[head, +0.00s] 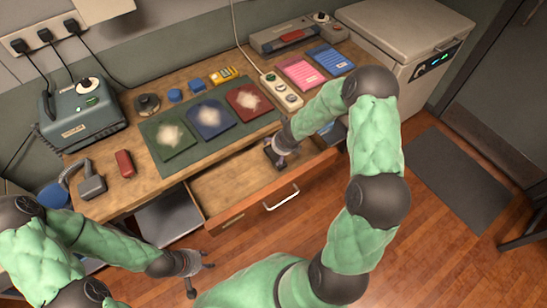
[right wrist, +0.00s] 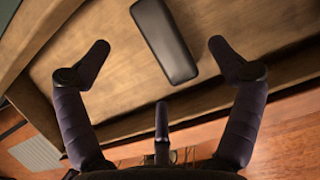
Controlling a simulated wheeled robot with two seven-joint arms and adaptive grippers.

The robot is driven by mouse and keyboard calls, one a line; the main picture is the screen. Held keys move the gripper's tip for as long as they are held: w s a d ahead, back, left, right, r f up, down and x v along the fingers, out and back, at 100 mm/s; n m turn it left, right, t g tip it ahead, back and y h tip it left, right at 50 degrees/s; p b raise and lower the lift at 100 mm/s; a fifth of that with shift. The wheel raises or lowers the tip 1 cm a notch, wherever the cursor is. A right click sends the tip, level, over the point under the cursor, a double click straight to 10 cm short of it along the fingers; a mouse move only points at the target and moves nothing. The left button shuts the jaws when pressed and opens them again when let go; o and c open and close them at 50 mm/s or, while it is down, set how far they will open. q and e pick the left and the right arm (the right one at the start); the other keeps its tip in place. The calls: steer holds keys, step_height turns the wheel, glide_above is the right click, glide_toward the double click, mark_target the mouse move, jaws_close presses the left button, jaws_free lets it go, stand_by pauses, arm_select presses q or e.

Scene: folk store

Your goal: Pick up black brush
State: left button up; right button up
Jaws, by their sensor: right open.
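A black brush (right wrist: 165,42), a dark rounded block, lies in the open wooden drawer (right wrist: 110,55). The drawer also shows in the head view (head: 225,192), where I cannot make out the brush by my right gripper. My right gripper (head: 277,156) reaches down into the drawer. In the right wrist view my right gripper (right wrist: 160,55) has its fingers spread wide, with the brush between and slightly beyond the tips. It does not touch the brush. My left gripper (head: 202,278) is empty, fingers apart, in front of the desk at the lower left.
Above the drawer, a desk (head: 140,185) holds a green mat with colored pouches, a red block (head: 125,163), and a power strip (head: 282,90). A grey-green machine (head: 82,118) stands at left, a white chest (head: 405,40) at right. The drawer front (head: 245,210) has a metal handle (head: 281,197).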

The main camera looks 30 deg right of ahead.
mark_target(273, 157)
steer(key=x, duration=0.2)
steer(key=shift+w+f+b, duration=0.15)
steer(key=shift+f+b, duration=0.2)
steer(key=f+b, duration=0.2)
steer(key=f, duration=0.1)
steer(key=a+f+b, duration=0.1)
steer(key=shift+w+f, duration=0.3)
steer(key=shift+w, duration=0.1)
steer(key=shift+w+d+f, duration=0.1)
steer(key=shift+w+f, duration=0.05)
steer(key=shift+f+b, duration=0.3)
steer(key=c, duration=1.3)
